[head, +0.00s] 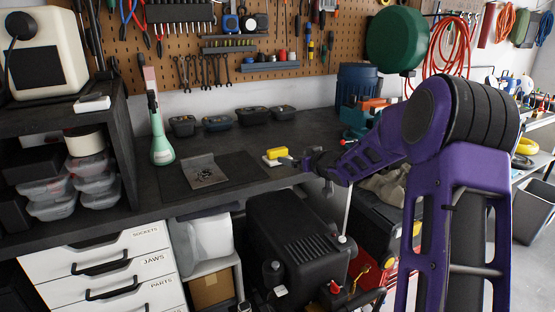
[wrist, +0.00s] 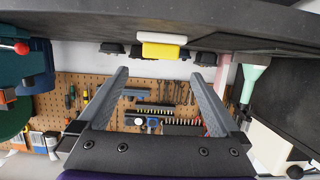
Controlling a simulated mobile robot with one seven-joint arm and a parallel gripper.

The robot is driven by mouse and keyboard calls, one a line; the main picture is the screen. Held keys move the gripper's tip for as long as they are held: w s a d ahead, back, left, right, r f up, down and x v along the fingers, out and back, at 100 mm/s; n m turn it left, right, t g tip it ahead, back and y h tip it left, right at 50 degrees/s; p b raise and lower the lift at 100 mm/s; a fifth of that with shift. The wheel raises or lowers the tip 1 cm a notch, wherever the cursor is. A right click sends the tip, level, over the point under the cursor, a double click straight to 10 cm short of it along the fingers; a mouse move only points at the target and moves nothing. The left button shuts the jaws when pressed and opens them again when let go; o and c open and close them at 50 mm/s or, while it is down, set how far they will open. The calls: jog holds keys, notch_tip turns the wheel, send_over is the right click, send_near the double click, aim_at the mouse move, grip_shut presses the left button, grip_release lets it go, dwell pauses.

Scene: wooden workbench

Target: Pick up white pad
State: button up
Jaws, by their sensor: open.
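A white pad (head: 270,161) lies at the front edge of the dark benchtop, against a yellow block (head: 278,153). In the wrist view, which is upside down, the white pad (wrist: 163,39) shows as a strip along the yellow block (wrist: 160,51). My gripper (head: 304,176) is at the bench edge, just right of the pad. In the wrist view my gripper (wrist: 160,75) is open and empty, with the pad beyond its fingertips, between them in the picture.
A dark mat with a grey metal plate (head: 204,171) lies left of the pad. Several dark bins (head: 217,123) line the back wall. A black machine (head: 297,240) stands below the bench edge. The benchtop behind the pad is clear.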

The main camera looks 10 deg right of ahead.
aim_at(279, 154)
jog(key=x, duration=0.5)
jog(key=shift+w+a, duration=0.1)
jog(key=shift+w, duration=0.2)
jog(key=shift+f+b+x, duration=0.1)
jog(key=shift+b+x, duration=0.15)
jog(key=shift+x, duration=1.1)
jog(key=shift+f+b+x, duration=0.15)
jog(key=shift+b+x, duration=0.05)
jog(key=shift+x, duration=1.2)
jog(key=shift+s, duration=0.15)
jog(key=c, duration=1)
